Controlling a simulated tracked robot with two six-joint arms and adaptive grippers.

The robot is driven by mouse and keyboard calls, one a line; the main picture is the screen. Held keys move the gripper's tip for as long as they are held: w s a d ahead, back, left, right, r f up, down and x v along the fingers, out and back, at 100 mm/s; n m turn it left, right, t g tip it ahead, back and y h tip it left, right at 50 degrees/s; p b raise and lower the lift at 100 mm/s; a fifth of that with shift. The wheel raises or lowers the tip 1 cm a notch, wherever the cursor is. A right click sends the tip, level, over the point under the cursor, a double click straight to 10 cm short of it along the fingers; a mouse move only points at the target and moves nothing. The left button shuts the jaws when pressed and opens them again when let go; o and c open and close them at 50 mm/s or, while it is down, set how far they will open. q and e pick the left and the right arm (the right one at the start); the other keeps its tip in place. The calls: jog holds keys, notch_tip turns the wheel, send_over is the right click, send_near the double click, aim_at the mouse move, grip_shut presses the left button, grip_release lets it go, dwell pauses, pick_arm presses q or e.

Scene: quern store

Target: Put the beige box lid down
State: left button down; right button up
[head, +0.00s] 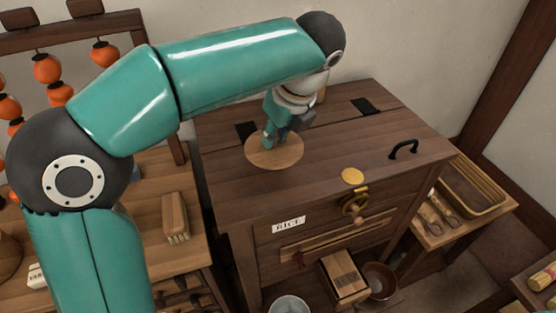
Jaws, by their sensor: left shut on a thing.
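The beige box lid (290,153) is a round, flat, light wooden disc, seen over the left part of the top of the dark wooden rice chest (340,120). My left gripper (275,140) is teal, points downward and is shut on the lid near its upper edge. The fingertips are partly hidden by the gripper's own body. The lid looks about level. I cannot tell whether it touches the chest top or hangs just above it. My right gripper is not in view.
A brush (175,217) lies on the left table. A tray (490,205) stands right. A small box (344,277) and bowl (380,281) sit below.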

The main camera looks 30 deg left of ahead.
aim_at(279, 149)
pick_arm(q)
jog(key=shift+f+b, duration=0.4)
jog(key=shift+f, duration=2.3)
jog(key=c, duration=1)
grip_release()
jog(key=shift+f, duration=0.1)
jog(key=shift+c, duration=0.2)
jog(key=p+v, duration=0.2)
jog(key=v, duration=1)
